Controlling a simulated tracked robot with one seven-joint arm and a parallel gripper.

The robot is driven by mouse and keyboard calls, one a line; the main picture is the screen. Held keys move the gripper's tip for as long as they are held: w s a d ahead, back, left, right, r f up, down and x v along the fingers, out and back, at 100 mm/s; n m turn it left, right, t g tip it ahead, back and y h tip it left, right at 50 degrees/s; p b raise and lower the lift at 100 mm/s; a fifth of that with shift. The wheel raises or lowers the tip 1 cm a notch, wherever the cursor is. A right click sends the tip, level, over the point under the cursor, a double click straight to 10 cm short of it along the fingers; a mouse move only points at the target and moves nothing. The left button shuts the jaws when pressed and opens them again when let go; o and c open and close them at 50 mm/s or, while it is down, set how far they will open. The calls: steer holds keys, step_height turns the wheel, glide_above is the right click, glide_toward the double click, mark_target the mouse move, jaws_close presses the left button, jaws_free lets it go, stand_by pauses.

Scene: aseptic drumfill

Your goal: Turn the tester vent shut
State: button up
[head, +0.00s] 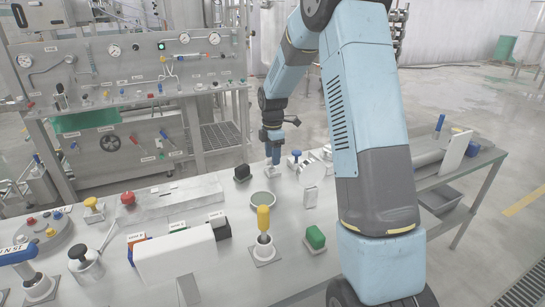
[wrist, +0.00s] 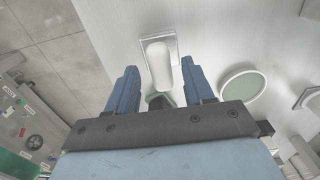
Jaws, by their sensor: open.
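My gripper (head: 273,150) points down over the far edge of the steel bench, its fingers open. In the wrist view the open fingers (wrist: 160,68) stand either side of a white rounded handle (wrist: 158,65) on a square plate (wrist: 170,41). I cannot tell whether they touch it. In the head view the plate (head: 270,174) shows under my gripper, and the handle is mostly hidden. A white round-faced device (head: 312,173) with a blue knob (head: 295,154) stands just right of it. No readable label marks the tester vent, so I cannot tell for sure which part it is.
A round dish (head: 263,199) and a black block (head: 242,173) sit close by; the dish also shows in the wrist view (wrist: 242,86). A gauge panel (head: 130,60) rises behind.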

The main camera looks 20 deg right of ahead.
steer(key=shift+f, duration=0.4)
jaws_close()
stand_by(0.4)
